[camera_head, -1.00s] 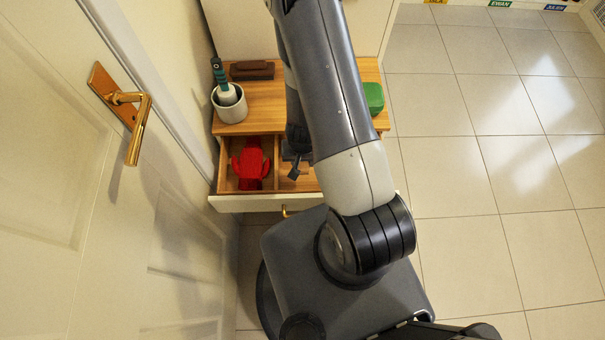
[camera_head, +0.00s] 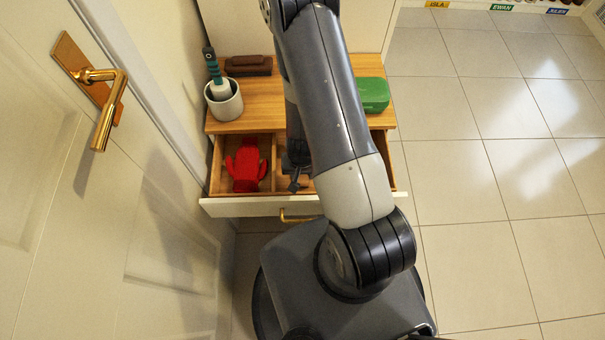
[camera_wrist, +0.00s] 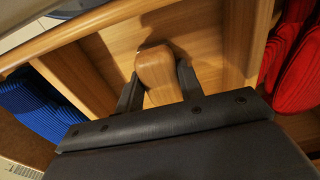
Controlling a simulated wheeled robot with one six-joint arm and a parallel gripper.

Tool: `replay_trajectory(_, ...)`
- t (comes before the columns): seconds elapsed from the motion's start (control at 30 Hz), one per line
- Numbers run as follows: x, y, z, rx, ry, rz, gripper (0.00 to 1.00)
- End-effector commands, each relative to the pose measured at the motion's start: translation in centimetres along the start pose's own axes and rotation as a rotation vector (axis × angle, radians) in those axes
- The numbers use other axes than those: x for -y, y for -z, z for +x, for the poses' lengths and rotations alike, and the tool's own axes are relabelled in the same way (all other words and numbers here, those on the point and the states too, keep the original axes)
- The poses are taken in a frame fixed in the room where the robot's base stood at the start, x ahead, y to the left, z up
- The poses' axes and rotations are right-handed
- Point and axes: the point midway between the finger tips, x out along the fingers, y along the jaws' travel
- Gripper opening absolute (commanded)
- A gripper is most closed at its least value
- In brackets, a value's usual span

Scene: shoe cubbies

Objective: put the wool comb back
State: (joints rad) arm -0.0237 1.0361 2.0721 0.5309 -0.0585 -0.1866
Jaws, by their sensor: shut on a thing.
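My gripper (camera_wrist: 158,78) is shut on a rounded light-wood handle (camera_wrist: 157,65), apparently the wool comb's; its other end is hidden. In the wrist view the handle is between the two dark fingers, over a bare wooden compartment of the open drawer. In the head view my gripper (camera_head: 294,180) shows partly behind my arm, at the drawer's middle compartment. The drawer (camera_head: 255,207) is pulled out of the wooden-topped cabinet. I cannot tell whether the comb touches the drawer floor.
Red gloves (camera_head: 246,166) lie in the left compartment, right in the wrist view (camera_wrist: 292,62). A blue ribbed item (camera_wrist: 40,103) lies in the opposite compartment. On top are a cup (camera_head: 224,104) with a brush, a brown brush (camera_head: 248,66) and a green box (camera_head: 374,95). A door (camera_head: 60,200) stands left.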

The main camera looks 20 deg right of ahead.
Motion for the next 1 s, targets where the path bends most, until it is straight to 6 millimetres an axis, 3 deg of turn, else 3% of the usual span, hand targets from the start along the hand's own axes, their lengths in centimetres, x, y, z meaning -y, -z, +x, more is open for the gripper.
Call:
replay_trajectory(0.2, 0.0, 0.0, 0.3, 0.0, 0.0, 0.0, 0.11)
replay_trajectory(0.23, 0.0, 0.0, 0.2, 0.0, 0.0, 0.0, 0.37)
replay_trajectory(0.47, 0.0, 0.0, 0.2, 0.0, 0.0, 0.0, 0.56)
replay_trajectory(0.8, 0.0, 0.0, 0.0, 0.0, 0.0, 0.0, 0.58)
replay_trajectory(1.0, 0.0, 0.1, -1.3, 0.0, 0.0, -0.001, 0.58)
